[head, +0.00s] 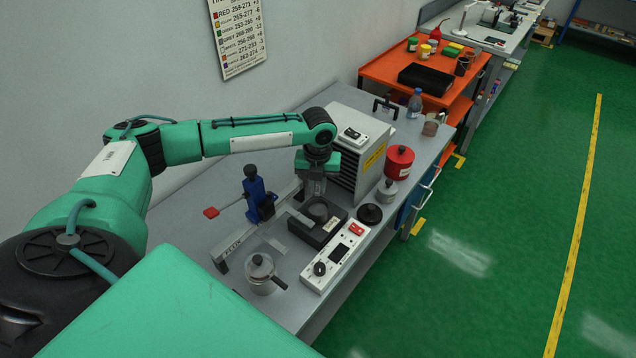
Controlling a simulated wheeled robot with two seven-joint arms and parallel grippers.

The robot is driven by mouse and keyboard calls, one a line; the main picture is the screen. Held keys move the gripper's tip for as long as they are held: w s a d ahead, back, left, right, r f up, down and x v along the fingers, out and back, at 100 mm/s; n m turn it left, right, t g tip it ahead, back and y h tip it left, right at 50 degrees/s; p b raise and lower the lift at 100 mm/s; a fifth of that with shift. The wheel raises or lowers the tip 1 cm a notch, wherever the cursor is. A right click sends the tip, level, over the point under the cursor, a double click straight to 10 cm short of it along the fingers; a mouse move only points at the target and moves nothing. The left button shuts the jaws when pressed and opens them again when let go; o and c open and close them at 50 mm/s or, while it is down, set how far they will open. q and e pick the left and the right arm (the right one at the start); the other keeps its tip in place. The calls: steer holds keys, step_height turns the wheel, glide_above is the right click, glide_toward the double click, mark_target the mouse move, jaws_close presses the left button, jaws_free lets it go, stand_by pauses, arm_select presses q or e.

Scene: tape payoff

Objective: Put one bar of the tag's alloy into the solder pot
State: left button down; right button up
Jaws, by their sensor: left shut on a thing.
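My left gripper (316,186) points down over the solder pot (330,232), a dark block with a round grey well, on the grey bench. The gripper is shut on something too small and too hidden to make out. I cannot tell whether it touches the pot. A black round lid with a knob (370,214) lies right of the pot. No loose bars are distinguishable. My right gripper is not in view.
A white control box (335,257) and lidded metal pot (260,273) stand in front. A grey drawer cabinet (347,165) stands behind the gripper, with a red can (399,162) to its right. A colour chart (238,37) hangs on the wall. An orange cart (385,70) stands farther back.

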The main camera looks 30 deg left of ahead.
arm_select(q)
steer(key=shift+f+b, duration=2.25)
steer(key=shift+f, duration=1)
steer(key=c, duration=1.3)
jaws_free()
steer(key=shift+c, duration=0.2)
